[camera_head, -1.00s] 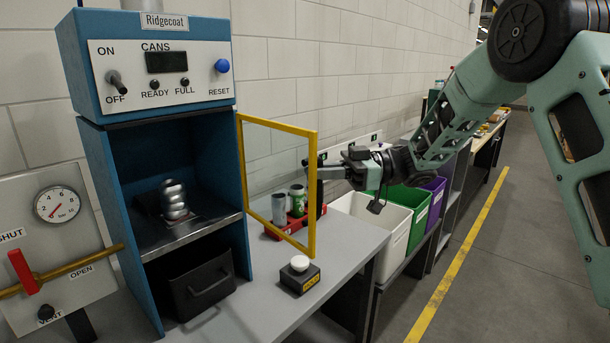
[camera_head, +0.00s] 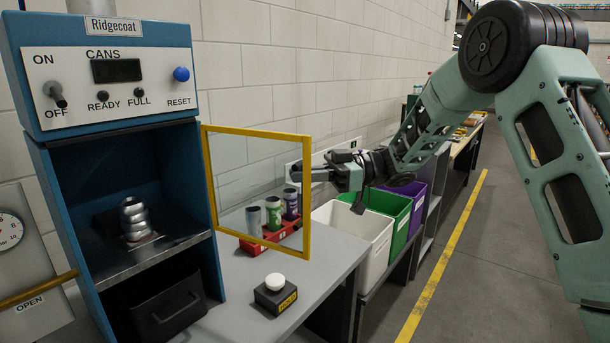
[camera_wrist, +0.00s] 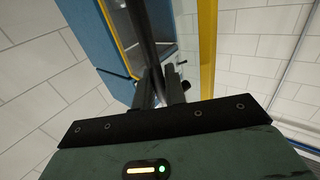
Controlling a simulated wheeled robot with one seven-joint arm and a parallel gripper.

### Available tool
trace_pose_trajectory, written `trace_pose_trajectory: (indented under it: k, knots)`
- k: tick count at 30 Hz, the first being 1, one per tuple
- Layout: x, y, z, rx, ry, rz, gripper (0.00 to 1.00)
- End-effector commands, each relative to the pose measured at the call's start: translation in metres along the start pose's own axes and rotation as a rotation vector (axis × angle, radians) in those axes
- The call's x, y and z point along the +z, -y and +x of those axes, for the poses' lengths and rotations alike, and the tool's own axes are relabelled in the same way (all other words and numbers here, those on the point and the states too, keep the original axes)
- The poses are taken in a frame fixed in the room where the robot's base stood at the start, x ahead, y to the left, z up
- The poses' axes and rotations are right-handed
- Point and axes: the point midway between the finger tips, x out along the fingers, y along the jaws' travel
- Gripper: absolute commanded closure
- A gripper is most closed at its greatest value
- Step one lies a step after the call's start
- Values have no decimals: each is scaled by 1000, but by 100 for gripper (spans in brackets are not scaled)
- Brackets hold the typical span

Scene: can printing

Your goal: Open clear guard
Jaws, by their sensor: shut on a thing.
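The clear guard is a see-through panel in a yellow frame (camera_head: 307,205). It stands swung out from the right side of the blue Ridgecoat machine (camera_head: 118,72), so the machine's front is uncovered. My gripper (camera_head: 297,172) is at the guard's free right edge. In the wrist view the fingers (camera_wrist: 162,88) are closed around a dark bar (camera_wrist: 142,30), which looks like the guard's handle. The yellow frame (camera_wrist: 207,45) runs just right of it. The exact contact is partly hidden. Inside the machine, a stack of silvery rings (camera_head: 135,218) stands on the shelf.
A red rack (camera_head: 262,243) with several cans stands on the grey bench (camera_head: 240,278) behind the guard. A black box with a white button (camera_head: 275,281) sits in front. White (camera_head: 352,243), green (camera_head: 388,207) and purple (camera_head: 415,210) bins stand to the right. The right floor is clear.

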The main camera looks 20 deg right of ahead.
Motion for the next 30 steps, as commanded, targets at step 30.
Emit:
trace_pose_trajectory:
  k: [30]
  knots:
    - [4, -1, -104, 4, 0, -3, 70]
